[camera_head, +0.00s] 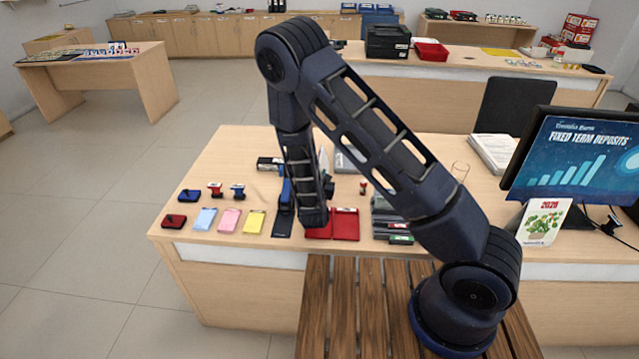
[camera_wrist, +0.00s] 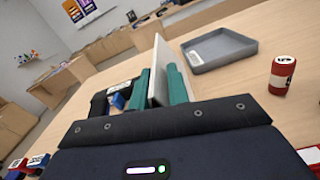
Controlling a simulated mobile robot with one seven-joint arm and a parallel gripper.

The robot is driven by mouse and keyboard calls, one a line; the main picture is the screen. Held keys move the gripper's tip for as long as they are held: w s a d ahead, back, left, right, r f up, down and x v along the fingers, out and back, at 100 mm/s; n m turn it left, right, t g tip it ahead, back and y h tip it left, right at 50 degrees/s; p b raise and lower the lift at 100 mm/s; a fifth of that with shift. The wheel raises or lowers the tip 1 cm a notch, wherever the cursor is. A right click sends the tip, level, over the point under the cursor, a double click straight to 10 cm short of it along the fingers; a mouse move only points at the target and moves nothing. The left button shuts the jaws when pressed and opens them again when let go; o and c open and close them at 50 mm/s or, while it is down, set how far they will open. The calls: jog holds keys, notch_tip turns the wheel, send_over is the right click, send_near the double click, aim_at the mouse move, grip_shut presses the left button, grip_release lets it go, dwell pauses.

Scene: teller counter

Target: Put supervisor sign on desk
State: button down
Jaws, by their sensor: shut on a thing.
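The supervisor sign shows as a thin pale upright panel (camera_wrist: 160,52) in the wrist view; its lettering is not visible. My gripper (camera_wrist: 158,82) has its teal fingers closed on the panel, one on each side. The panel stands close above or on the wooden desk; I cannot tell whether it touches. In the head view a pale sliver of the sign (camera_head: 323,160) shows beside my arm, and my fingers are mostly hidden behind the arm. The desk (camera_head: 225,160) has bare wood at its back left.
A grey tray (camera_wrist: 222,50) lies just beyond the sign. A red can-like object (camera_wrist: 282,75) stands to its right. Coloured pads, such as the pink one (camera_head: 229,220), and stamps line the front left. A monitor (camera_head: 580,160) and calendar (camera_head: 543,222) stand at the right.

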jog(key=shift+f, duration=1.85)
jog(key=shift+f, duration=0.1)
jog(key=c, duration=1.3)
grip_release()
jog(key=shift+c, duration=0.2)
jog(key=s, duration=0.5)
jog(key=shift+s, duration=0.1)
notch_tip(320, 180, up, 7)
jog(key=shift+d, duration=0.1)
